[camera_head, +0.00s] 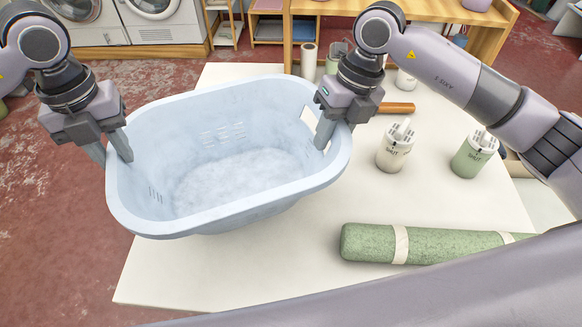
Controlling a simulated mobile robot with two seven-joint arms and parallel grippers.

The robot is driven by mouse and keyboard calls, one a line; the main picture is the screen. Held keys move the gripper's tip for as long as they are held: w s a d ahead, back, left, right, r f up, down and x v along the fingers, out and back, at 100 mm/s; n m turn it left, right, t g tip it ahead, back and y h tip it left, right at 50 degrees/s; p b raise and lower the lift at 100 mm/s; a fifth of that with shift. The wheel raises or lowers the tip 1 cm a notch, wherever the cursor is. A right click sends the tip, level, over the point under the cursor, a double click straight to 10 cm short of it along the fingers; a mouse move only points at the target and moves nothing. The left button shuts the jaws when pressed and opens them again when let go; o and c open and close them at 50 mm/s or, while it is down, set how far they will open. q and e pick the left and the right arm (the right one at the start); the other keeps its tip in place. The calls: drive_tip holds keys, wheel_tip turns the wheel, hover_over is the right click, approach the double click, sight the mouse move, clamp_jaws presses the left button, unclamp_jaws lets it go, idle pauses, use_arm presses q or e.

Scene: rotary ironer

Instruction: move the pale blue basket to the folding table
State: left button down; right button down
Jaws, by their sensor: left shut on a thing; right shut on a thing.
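The pale blue basket (225,205) is empty and fills the left half of the head view. It is upright, over the left part of a white tabletop (165,278), and its left end juts past the table's left edge. I cannot tell whether it rests on the top or hangs just above it. My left gripper (112,152) is shut on the basket's left rim. My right gripper (333,133) is shut on its right rim, beside a handle slot. I cannot tell whether this white table is the folding table.
A green roll (370,243) with pale bands lies at the front right. A cream canister (394,148) and a green canister (473,155) stand right of the basket. A wooden rod (398,108) lies behind. A wooden bench (420,12) and white washing machines (150,12) stand at the back.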

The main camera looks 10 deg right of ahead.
sight(125, 169)
use_arm(q)
drive_tip(key=shift+s+d, duration=0.2)
use_arm(e)
drive_tip(key=shift+s+a+r, duration=0.15)
drive_tip(key=shift+s+a, duration=0.05)
drive_tip(key=shift+a, duration=0.05)
use_arm(q)
drive_tip(key=shift+f, duration=0.2)
use_arm(e)
drive_tip(key=shift+f, duration=0.25)
